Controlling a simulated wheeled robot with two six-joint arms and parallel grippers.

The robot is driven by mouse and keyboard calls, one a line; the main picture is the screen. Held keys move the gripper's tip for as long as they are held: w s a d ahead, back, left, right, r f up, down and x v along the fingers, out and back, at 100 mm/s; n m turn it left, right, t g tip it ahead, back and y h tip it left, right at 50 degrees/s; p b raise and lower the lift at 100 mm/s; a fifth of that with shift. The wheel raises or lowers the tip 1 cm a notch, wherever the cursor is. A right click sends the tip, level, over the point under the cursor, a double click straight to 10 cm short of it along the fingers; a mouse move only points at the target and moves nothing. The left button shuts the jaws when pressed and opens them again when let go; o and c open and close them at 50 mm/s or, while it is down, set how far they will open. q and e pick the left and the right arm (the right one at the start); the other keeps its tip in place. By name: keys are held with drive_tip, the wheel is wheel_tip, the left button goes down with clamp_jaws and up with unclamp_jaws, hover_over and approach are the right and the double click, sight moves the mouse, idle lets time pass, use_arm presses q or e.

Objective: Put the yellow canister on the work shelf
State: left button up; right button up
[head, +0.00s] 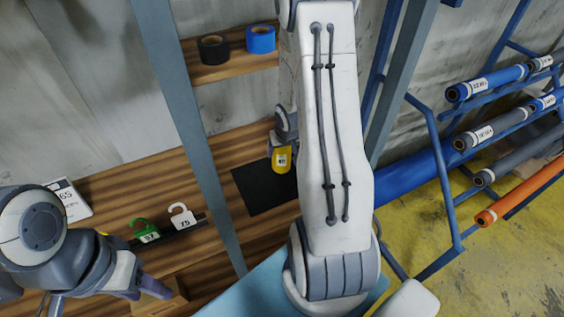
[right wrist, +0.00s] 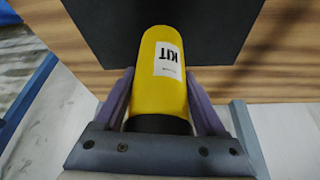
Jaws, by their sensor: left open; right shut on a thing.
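The yellow canister (head: 282,161) with a white label is in my right gripper (head: 284,146). In the right wrist view the canister (right wrist: 163,95) is between the two fingers, its label reading KIT and its dark end towards the palm. It is over the far edge of the black mat (head: 256,192) on the wooden work shelf (head: 150,185). I cannot tell whether it touches the mat. My right arm hides part of the shelf. My left gripper (head: 110,297) is open and empty at the lower left, near the shelf's front.
Black tape (head: 213,49) and blue tape (head: 261,39) sit on the upper shelf. A rack of rolls (head: 490,130) stands right.

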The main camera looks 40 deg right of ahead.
sight(282, 159)
wheel_tip(282, 159, down, 4)
drive_tip(key=shift+r, duration=0.25)
drive_tip(key=shift+f, duration=0.1)
drive_tip(key=shift+f+b, duration=0.15)
drive_tip(key=shift+b, duration=0.25)
drive_tip(key=o, duration=1.6)
drive_tip(key=shift+c, duration=0.2)
